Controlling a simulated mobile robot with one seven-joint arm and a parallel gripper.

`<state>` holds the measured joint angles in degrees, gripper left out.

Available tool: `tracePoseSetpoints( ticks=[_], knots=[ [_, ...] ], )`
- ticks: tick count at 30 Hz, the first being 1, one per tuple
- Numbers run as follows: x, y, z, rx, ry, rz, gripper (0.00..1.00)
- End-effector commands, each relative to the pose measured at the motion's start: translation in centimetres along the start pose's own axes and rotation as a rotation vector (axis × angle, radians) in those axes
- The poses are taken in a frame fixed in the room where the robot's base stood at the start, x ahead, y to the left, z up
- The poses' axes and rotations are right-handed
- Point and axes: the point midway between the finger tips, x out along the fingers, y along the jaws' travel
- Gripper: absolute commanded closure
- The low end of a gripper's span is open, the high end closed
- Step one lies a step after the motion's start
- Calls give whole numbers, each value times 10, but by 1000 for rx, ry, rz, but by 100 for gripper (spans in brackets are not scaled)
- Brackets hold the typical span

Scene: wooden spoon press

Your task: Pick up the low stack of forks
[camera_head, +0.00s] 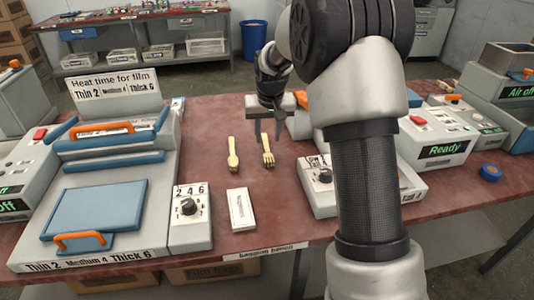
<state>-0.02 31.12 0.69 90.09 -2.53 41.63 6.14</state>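A low stack of pale wooden forks (268,157) lies on the red-brown table, tines toward the front. It is left of my arm. My gripper (267,138) points down at the handle end of the forks, with its two dark fingers spread apart. The forks show in front of the fingers and look free of them. I cannot tell how high the fingertips are above the table. A stack of wooden spoons (232,154) lies a short way to the left of the forks.
A heat press (95,205) with a blue plate and orange handles stands on the left, its dial box (190,215) near the spoons. A white packet (241,210) lies in front. Another dial machine (318,190) stands right of the forks. Blue tape (490,172) lies far right.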

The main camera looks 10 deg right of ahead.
Motion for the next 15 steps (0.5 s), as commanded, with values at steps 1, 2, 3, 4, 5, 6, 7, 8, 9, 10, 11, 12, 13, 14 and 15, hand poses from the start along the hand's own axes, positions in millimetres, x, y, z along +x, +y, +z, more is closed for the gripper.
tracePoseSetpoints(
  ticks=[1,2,3,4,5,6,7,8,9,10,11,12,13,14,15],
  knots=[
    [5,0,1,0,-1,0,65],
    [8,0,1,0,-1,0,65],
    [14,0,1,0,-2,0,65],
    [19,0,2,0,-3,0,65],
    [24,-1,2,0,-3,0,65],
    [30,-1,2,0,-3,0,65],
    [35,-1,2,0,-3,0,65],
    [39,-1,2,0,-3,0,65],
    [44,-1,1,0,-3,0,65],
    [47,-1,1,0,-1,0,65],
    [49,-1,0,0,-1,0,65],
    [50,-1,0,0,0,0,65],
    [51,-1,0,0,0,0,65],
    [50,-1,0,0,0,0,65],
    [50,-1,0,0,0,0,65]
  ],
)
